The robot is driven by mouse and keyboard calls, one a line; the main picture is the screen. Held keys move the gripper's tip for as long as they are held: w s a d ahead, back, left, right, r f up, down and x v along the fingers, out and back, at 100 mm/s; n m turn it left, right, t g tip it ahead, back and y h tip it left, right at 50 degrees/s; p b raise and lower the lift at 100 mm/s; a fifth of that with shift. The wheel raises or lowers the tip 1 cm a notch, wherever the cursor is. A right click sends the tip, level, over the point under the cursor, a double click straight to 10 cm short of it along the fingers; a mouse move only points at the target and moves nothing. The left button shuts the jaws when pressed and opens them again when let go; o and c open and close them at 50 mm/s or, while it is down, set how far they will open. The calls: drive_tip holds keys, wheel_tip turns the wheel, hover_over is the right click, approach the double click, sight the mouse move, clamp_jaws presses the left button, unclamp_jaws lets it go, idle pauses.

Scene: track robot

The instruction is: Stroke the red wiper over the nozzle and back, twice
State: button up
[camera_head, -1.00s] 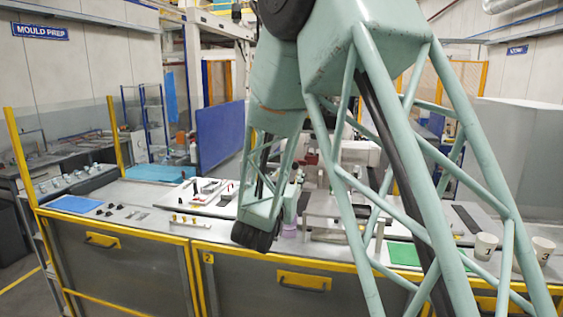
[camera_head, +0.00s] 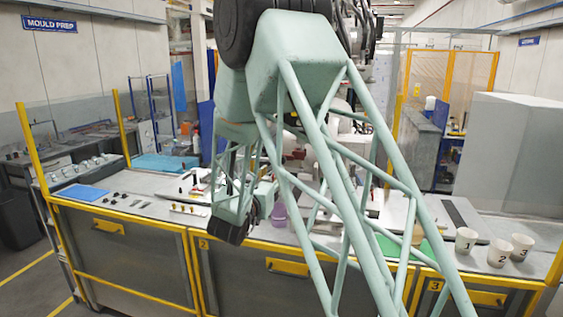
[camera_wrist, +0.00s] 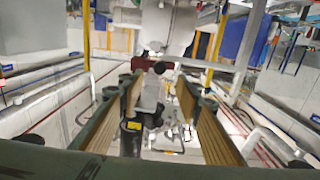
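My gripper (camera_wrist: 157,90) shows in the wrist view with its two ribbed brown finger pads well apart. It is open, and I see nothing clamped between the pads. A dark bar with a dull red part (camera_wrist: 163,67) sits past the fingertips, near the middle of that view; it may be the red wiper, but it is too blurred to be sure. A black cylinder (camera_wrist: 130,138) shows low between the fingers; I cannot tell whether it is the nozzle.
In the head view, numbered white cups (camera_head: 466,240) stand at the bench's right end, near a green mat (camera_head: 392,247). A purple object (camera_head: 279,214) stands by my arm. A blue mat (camera_head: 83,192) and small dark parts lie to the left. A clear panel runs behind the bench.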

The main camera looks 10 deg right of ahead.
drive_tip(key=shift+w, duration=0.1)
drive_tip(key=shift+p+x, duration=1.2)
drive_tip(key=shift+x, duration=5.55)
drive_tip(key=shift+c, duration=0.7)
clamp_jaws()
